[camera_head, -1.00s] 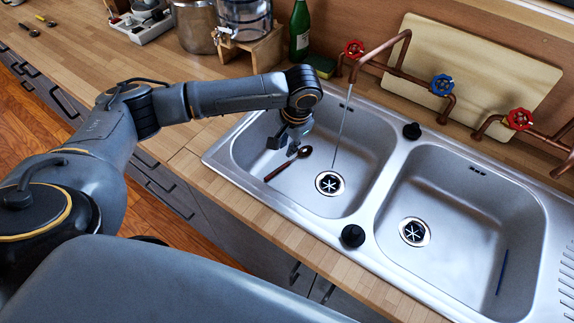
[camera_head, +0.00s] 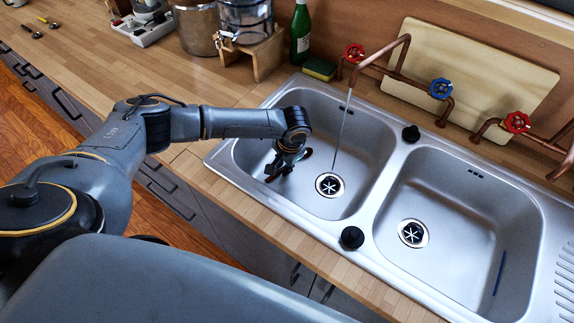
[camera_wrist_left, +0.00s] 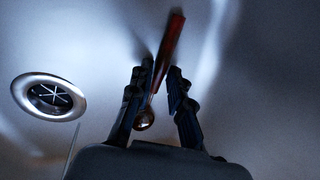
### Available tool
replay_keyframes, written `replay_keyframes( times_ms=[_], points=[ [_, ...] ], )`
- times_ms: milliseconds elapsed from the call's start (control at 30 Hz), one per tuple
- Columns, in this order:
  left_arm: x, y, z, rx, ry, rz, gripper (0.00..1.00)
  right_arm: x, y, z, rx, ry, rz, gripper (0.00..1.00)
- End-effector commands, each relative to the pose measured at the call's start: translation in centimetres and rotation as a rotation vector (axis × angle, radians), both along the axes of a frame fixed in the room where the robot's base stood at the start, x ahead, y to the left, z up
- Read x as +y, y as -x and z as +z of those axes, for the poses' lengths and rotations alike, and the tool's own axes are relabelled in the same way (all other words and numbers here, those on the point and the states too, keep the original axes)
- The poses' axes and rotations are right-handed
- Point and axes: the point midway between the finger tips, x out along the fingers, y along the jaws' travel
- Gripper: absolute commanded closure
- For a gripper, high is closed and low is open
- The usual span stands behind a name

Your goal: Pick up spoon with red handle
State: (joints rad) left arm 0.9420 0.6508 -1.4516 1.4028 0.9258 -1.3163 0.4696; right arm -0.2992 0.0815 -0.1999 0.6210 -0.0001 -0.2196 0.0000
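The spoon with the red handle lies in the left sink basin (camera_head: 255,150). My left gripper (camera_wrist_left: 161,68) is open, with one finger on each side of the spoon. Whether the fingers touch it cannot be told. My right gripper is not in view.
A drain (camera_head: 329,184) lies right of the gripper; it also shows in the left wrist view (camera_wrist_left: 48,96). The right basin (camera_head: 455,200) holds a thin blue object (camera_head: 499,272). A black knob (camera_head: 352,237) stands on the front rim.

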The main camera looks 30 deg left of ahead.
Motion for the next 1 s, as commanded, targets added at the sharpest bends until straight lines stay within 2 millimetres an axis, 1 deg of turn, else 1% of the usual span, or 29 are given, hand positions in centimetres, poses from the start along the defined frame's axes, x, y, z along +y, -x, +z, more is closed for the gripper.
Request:
replay_keyframes(
  times_ms=[67,100,167,467,567,667,900,1000],
  points=[
    [0.0,0.0,0.0,0.000,0.000,0.000,0.81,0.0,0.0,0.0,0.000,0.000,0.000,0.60],
    [0.0,0.0,0.0,0.000,0.000,0.000,0.89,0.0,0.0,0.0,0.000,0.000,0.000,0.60],
    [0.0,0.0,0.0,0.000,0.000,0.000,1.00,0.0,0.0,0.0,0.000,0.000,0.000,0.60],
    [0.0,0.0,0.1,0.000,0.000,0.001,1.00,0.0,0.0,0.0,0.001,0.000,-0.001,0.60],
    [0.0,-0.1,0.7,-0.001,0.001,0.002,1.00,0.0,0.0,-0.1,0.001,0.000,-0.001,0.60],
    [0.0,-0.1,2.1,-0.003,0.001,0.001,1.00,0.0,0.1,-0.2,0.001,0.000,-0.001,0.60],
    [0.0,-0.1,7.0,-0.004,0.002,0.000,1.00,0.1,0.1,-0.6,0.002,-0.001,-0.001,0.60],
    [0.0,-0.1,8.5,-0.002,0.001,0.000,1.00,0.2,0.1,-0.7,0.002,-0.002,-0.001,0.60]
  ],
)
